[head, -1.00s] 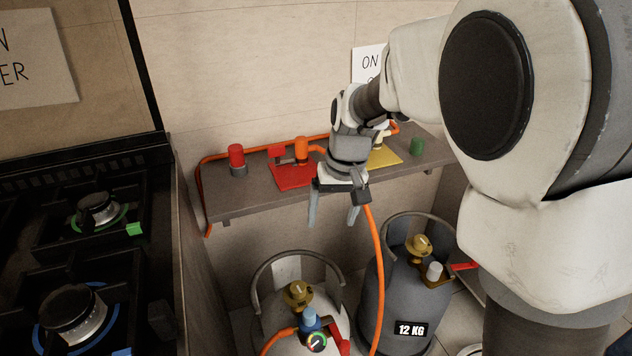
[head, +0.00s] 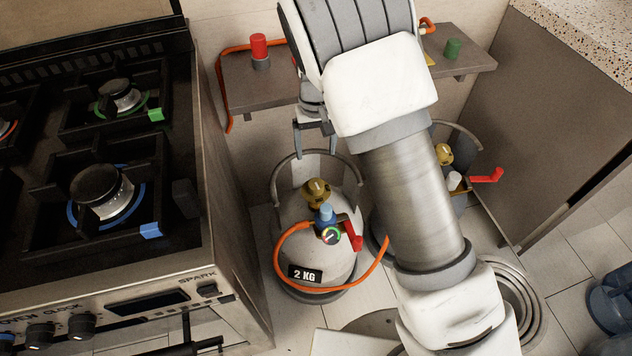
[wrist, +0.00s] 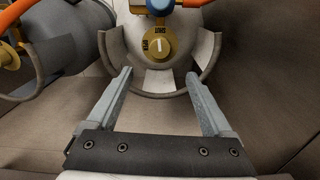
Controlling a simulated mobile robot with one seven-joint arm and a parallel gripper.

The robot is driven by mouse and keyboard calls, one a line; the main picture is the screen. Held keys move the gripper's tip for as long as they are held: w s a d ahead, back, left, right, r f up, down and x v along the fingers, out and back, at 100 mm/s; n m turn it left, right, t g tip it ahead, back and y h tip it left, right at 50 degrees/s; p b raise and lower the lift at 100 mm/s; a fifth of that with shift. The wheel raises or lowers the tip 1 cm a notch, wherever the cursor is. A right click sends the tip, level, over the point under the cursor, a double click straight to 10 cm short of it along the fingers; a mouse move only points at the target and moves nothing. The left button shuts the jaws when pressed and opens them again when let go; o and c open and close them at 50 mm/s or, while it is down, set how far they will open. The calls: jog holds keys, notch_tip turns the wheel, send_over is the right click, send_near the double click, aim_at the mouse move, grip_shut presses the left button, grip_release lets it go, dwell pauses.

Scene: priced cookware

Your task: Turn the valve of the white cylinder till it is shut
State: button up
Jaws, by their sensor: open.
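The white cylinder (head: 340,262) with a 2 KG label stands upright on the floor beside the stove. Its brass valve (head: 317,192) is on top, inside the collar. A blue-topped fitting (head: 327,214) with a gauge and red lever sits in front of it. In the wrist view the valve knob (wrist: 155,47) shows a white mark standing roughly vertical, with small lettering above and to the left. My gripper (head: 314,154) is open and empty behind and above the collar. In the wrist view the fingers (wrist: 158,76) point toward the valve, apart from it.
A grey cylinder with a brass valve (head: 444,154) stands at the right, partly hidden by my arm. The stove (head: 230,230) is close on the left. A wall shelf (head: 270,95) is behind. Orange hose (head: 283,262) loops around the white cylinder's front.

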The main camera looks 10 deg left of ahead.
aim_at(316, 183)
notch_tip(316, 183, down, 13)
jog(key=b, duration=0.3)
jog(key=shift+f+b, duration=0.1)
jog(key=shift+b, duration=0.3)
grip_shut()
jog(key=shift+m+p, duration=0.4)
jog(key=shift+p, duration=0.05)
jog(key=shift+m, duration=0.3)
grip_release()
